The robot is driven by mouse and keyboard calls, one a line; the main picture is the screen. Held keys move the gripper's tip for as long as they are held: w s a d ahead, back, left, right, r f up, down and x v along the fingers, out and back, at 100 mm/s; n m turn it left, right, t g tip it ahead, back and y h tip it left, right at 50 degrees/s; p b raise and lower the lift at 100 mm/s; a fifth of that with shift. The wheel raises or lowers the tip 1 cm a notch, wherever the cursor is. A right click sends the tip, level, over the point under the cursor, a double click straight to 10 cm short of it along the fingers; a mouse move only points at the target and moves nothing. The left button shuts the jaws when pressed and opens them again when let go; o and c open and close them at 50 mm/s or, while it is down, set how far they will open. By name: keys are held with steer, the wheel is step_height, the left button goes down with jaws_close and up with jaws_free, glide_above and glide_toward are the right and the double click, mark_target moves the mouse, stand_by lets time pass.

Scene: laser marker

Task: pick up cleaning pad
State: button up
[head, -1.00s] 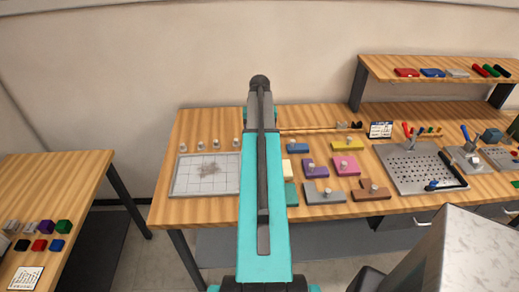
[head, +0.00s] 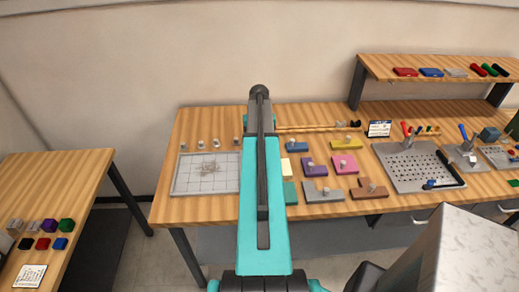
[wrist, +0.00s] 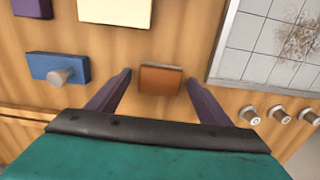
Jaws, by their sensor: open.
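A small orange-brown block, which looks like the cleaning pad (wrist: 160,80), lies on the wooden table in the wrist view. My gripper (wrist: 158,77) is open, with one finger to the left of the pad and one to the right. A gap shows between each finger and the pad, and the jaws hold nothing. How high the fingertips are above the table is hard to tell. In the head view my teal arm hides both the pad and the gripper.
A gridded white plate (head: 206,182) with a brownish smudge lies right of the pad in the wrist view. Several small pegs (wrist: 281,115) stand near it. A blue knobbed block (wrist: 52,68) and a cream block (wrist: 115,10) lie left of the pad. Bare wood surrounds it.

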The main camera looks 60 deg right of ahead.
steer(key=c, duration=1.1)
steer(key=shift+r, duration=0.15)
steer(key=shift+c, duration=0.2)
step_height(320, 180, up, 10)
steer(key=b, duration=0.3)
